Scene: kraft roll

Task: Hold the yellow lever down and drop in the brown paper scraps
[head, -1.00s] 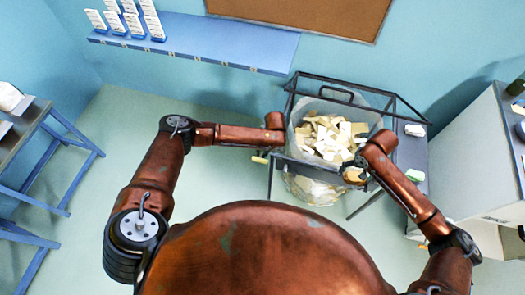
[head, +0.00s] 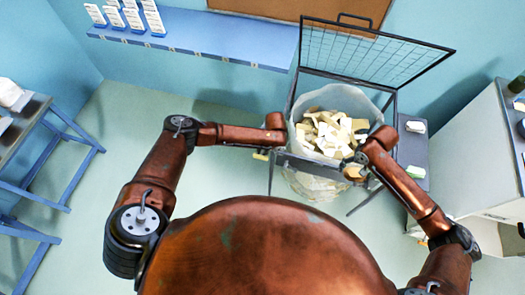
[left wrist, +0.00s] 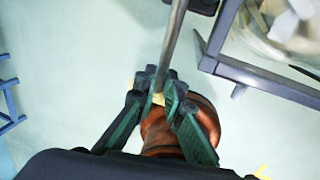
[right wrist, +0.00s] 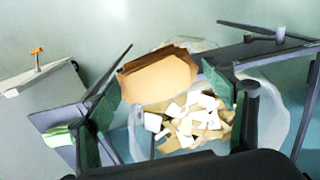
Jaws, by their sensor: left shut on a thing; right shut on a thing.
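The yellow lever (head: 260,156) sticks out at the left of the bin stand; only its yellow tip shows clearly. My left gripper (left wrist: 160,85) is shut on it in the left wrist view, with a bit of yellow (left wrist: 158,99) between the fingers. My right gripper (right wrist: 168,65) is shut on a small stack of brown paper scraps (right wrist: 158,80), held at the bin's front right edge. The clear bag (head: 303,105) in the stand holds many cream and brown scraps (head: 330,132). The mesh lid (head: 375,55) stands raised behind the bag.
A blue shelf (head: 220,42) with white cards (head: 130,18) runs along the back wall, below a brown board (head: 310,8). A white cabinet (head: 465,160) stands at the right. A blue-legged table (head: 70,150) stands at the left. The floor between is clear.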

